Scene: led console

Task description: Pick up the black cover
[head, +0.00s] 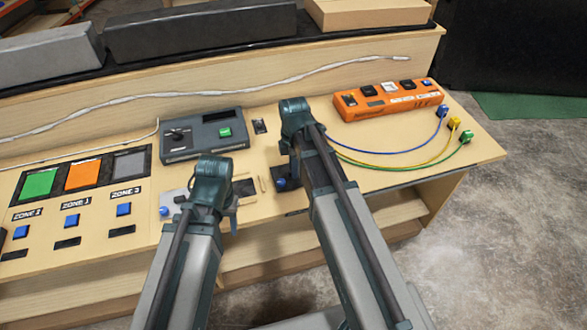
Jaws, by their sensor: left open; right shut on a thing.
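A flat black piece (244,187) lies on the wooden console between my two arms; I cannot tell if it is the black cover. Another dark piece (289,171) with a blue knob (280,184) shows beside my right forearm, which partly hides it. My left gripper (232,218) is low over the console front, open, just left of and nearer than the flat black piece; its fingers are mostly hidden by its wrist. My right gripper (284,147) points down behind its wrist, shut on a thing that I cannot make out.
A dark control box (203,135) with a green button stands behind my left arm. An orange box (389,97) stands right, with blue, yellow and green cables ending in plugs. Coloured zone panels (83,175) and blue buttons fill the left. A white cable runs along the back.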

